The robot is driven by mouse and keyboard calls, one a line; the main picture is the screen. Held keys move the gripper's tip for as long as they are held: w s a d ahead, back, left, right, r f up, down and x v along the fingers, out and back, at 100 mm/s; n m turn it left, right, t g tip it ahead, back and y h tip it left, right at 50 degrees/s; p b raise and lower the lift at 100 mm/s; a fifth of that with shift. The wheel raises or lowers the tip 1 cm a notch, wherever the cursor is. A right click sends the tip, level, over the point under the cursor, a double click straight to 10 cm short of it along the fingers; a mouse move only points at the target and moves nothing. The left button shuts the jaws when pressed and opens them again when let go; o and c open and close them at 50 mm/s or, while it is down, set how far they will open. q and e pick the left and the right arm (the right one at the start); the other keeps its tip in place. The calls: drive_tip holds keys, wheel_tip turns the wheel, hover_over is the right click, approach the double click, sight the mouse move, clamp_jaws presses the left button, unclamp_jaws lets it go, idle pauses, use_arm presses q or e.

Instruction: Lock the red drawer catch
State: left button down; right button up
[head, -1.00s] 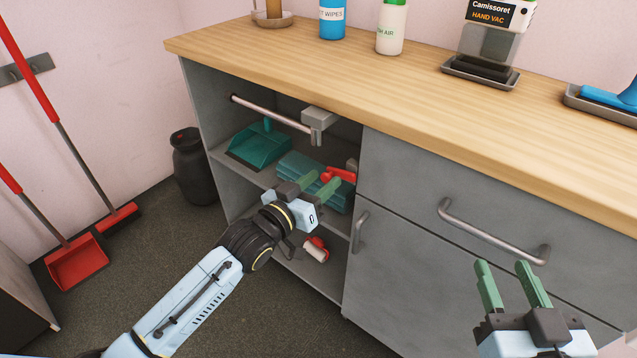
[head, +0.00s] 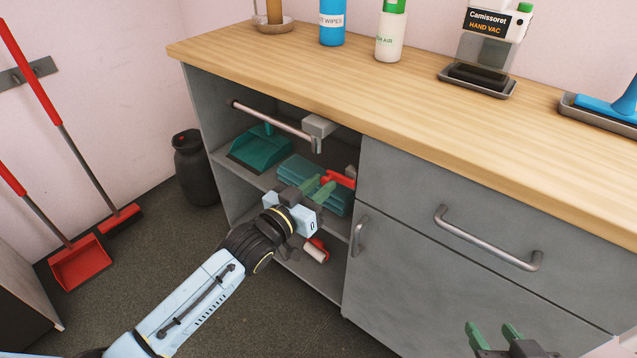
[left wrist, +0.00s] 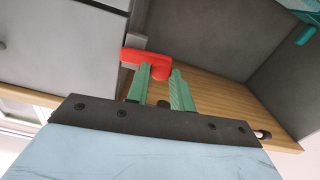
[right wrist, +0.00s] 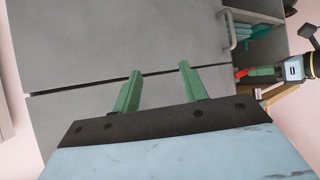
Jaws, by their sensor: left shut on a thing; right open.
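The red drawer catch (head: 340,178) is mounted at the left side of the drawer front, at the edge of the open shelf bay. In the left wrist view the catch (left wrist: 148,63) is a red bar with a thicker end between my fingertips. My left gripper (head: 319,186) is shut on this thicker end, and the fingers partly hide it; its green fingers also show in the left wrist view (left wrist: 160,76). The drawer (head: 500,190) looks closed. My right gripper (head: 493,328) is open and empty in front of the lower front; it also shows in the right wrist view (right wrist: 160,72).
The shelf bay holds a teal dustpan (head: 262,148), folded teal cloths (head: 300,170) and a red-and-white item (head: 316,250) below. A metal rail (head: 270,118) crosses the bay's opening. The drawer handle (head: 485,240) and door handle (head: 359,234) stick out. A wooden counter (head: 400,95) lies above.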

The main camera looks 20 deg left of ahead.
sight(325, 181)
use_arm(q)
drive_tip(key=shift+r+m+p, duration=0.25)
drive_tip(key=shift+m+p, duration=0.45)
drive_tip(key=shift+p, duration=0.1)
use_arm(e)
drive_tip(key=s+d+f+g+h, duration=0.1)
drive_tip(key=s+d+f+g, duration=0.2)
drive_tip(key=s+f+g, duration=0.1)
drive_tip(key=shift+s+f+g+h, duration=0.35)
drive_tip(key=shift+s+g, duration=0.25)
drive_tip(key=shift+s, duration=0.65)
use_arm(q)
drive_tip(key=c, duration=1.2)
unclamp_jaws()
drive_tip(key=shift+c, duration=0.2)
drive_tip(key=shift+s, duration=0.1)
drive_tip(key=p+v, duration=0.1)
drive_tip(key=v, duration=0.2)
drive_tip(key=shift+s, duration=0.15)
drive_tip(key=p+v, duration=0.3)
drive_tip(key=v, duration=0.7)
use_arm(e)
drive_tip(key=s+d+f+g+h, duration=0.1)
drive_tip(key=s+d+f+g, duration=0.1)
drive_tip(key=f, duration=0.7)
drive_tip(key=shift+s+d+g, duration=0.3)
drive_tip(key=shift+d+g, duration=0.2)
drive_tip(key=shift+d, duration=0.3)
use_arm(q)
drive_tip(key=shift+r, duration=0.1)
